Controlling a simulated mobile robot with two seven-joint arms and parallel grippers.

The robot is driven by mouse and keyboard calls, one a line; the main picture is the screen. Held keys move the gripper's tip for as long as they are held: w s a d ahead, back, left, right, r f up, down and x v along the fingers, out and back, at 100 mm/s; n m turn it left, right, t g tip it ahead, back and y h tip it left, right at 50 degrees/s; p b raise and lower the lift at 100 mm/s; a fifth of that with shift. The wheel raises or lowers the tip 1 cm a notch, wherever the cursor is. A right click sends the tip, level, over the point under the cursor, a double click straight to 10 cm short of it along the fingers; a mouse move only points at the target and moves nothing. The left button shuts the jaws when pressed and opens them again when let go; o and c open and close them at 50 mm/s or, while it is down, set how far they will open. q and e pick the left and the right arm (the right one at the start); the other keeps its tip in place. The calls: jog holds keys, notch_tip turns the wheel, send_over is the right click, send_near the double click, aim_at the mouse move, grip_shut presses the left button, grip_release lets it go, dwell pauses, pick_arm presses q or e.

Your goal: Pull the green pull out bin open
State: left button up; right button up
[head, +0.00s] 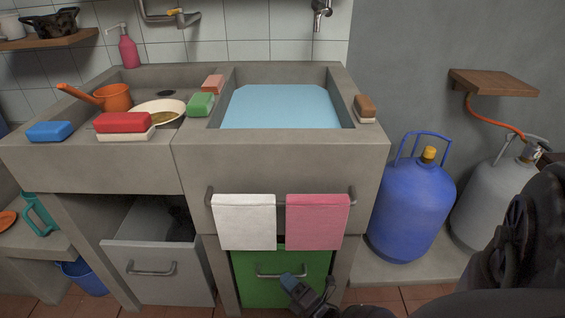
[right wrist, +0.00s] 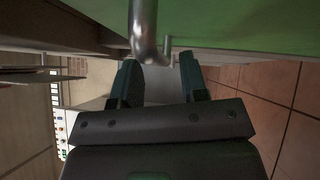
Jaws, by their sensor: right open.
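The green pull-out bin (head: 250,291) is under the right basin, its front roughly in line with the counter. It has a horizontal metal bar handle (head: 268,274). My right gripper (head: 309,283) is at the right part of this handle and hides some of it. In the right wrist view, the open jaws (right wrist: 160,78) have the metal handle (right wrist: 143,30) just ahead, near the gap between the fingers. I cannot tell if they touch. The bin's green face (right wrist: 240,22) fills the upper right there. My left gripper is not in view.
White (head: 244,222) and pink (head: 318,222) towels hang on a bar just above the bin. A grey drawer (head: 157,286) stands open at the left. A blue gas cylinder (head: 408,212) and a grey one (head: 488,205) stand at the right.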

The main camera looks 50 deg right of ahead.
jog(key=shift+w+r, duration=0.15)
jog(key=shift+w, duration=0.75)
grip_shut()
